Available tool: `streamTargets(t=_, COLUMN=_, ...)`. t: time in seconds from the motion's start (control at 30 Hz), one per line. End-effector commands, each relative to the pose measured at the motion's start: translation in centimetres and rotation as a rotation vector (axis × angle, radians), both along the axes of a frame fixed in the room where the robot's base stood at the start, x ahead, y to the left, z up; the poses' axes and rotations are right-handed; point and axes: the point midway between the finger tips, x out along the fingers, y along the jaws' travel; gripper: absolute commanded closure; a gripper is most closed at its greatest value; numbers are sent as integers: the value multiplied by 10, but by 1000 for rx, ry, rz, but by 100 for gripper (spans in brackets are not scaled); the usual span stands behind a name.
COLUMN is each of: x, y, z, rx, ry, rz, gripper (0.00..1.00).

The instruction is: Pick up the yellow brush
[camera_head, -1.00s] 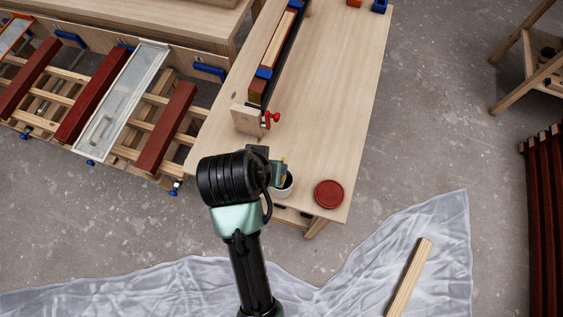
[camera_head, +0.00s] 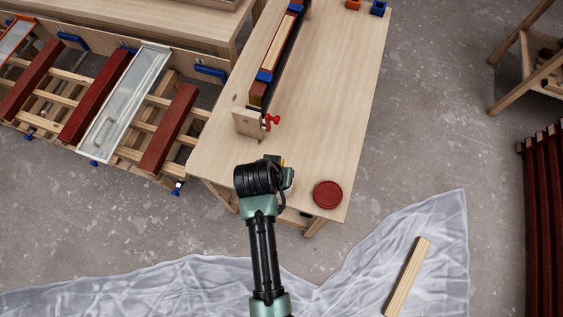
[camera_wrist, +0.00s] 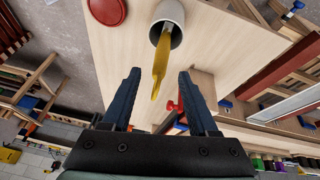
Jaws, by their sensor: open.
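The yellow brush (camera_wrist: 160,62) stands tilted in a white cup (camera_wrist: 171,14) in the wrist view. Its yellow handle sticks out of the cup's mouth and points toward my gripper (camera_wrist: 160,88). My gripper is open, with its two dark fingers on either side of the line of the handle. The handle's tip lies roughly between the fingertips in the picture, and nothing is held. In the head view my wrist hides most of the cup and brush. Only a small bit of yellow (camera_head: 283,162) shows beside my wrist.
A round red lid (camera_head: 328,194) lies on the wooden table (camera_head: 330,110), right of my wrist. A clamped batten assembly with a red clamp handle (camera_head: 271,122) stands farther back. Painted battens (camera_head: 168,130) rest on a rack at left. A plastic sheet (camera_head: 200,285) covers the floor in front.

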Motion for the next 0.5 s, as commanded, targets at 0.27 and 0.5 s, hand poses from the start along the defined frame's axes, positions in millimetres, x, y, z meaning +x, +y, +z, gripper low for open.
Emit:
streamTargets(t=0.27, x=8, y=-3, z=-19, rx=0, ry=0, rz=-1, gripper=40)
streamTargets(t=0.5, x=8, y=-3, z=-19, rx=0, ry=-1, rz=-1, gripper=44)
